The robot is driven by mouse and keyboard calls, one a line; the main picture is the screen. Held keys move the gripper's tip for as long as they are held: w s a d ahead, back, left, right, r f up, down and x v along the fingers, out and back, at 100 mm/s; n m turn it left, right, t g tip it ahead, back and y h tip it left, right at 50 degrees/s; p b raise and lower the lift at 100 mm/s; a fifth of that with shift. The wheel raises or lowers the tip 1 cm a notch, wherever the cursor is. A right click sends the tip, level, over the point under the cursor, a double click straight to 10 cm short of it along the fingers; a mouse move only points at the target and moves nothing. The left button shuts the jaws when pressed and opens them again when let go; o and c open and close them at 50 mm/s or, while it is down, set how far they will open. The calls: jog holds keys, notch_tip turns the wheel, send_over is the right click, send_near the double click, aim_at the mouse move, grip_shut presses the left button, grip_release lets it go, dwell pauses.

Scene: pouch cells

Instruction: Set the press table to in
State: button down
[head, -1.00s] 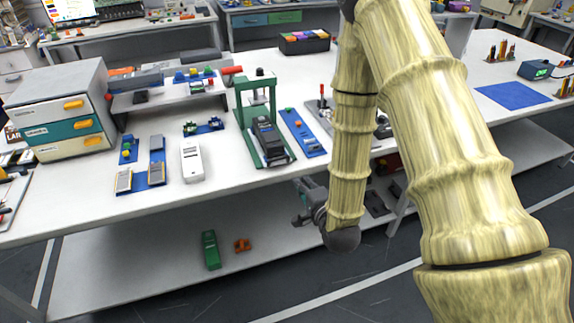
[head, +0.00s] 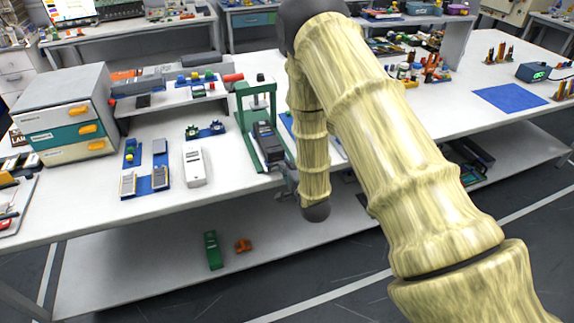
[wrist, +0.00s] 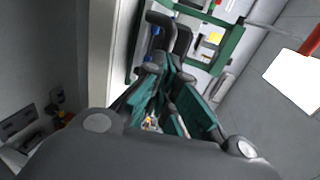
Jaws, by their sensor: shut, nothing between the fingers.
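The green press (head: 243,118) stands near the front edge of the white bench. Its dark press table (head: 268,143) sits low at the front of the frame, towards the bench edge. My gripper (head: 287,188) is at the bench's front edge, just below and in front of the press, partly hidden by my arm. In the wrist view my gripper (wrist: 166,72) is shut and empty, its fingers together. The green press frame (wrist: 228,48) lies beyond it. Dark curved bars (wrist: 178,38) show right at the fingertips; I cannot tell whether they touch.
A white device (head: 194,166) and a blue tray of cells (head: 160,178) lie left of the press. A drawer cabinet (head: 65,120) stands further left. A green item (head: 212,250) lies on the lower shelf. The blue mat (head: 510,98) at right is empty.

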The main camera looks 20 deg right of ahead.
jog(key=shift+w, duration=0.3)
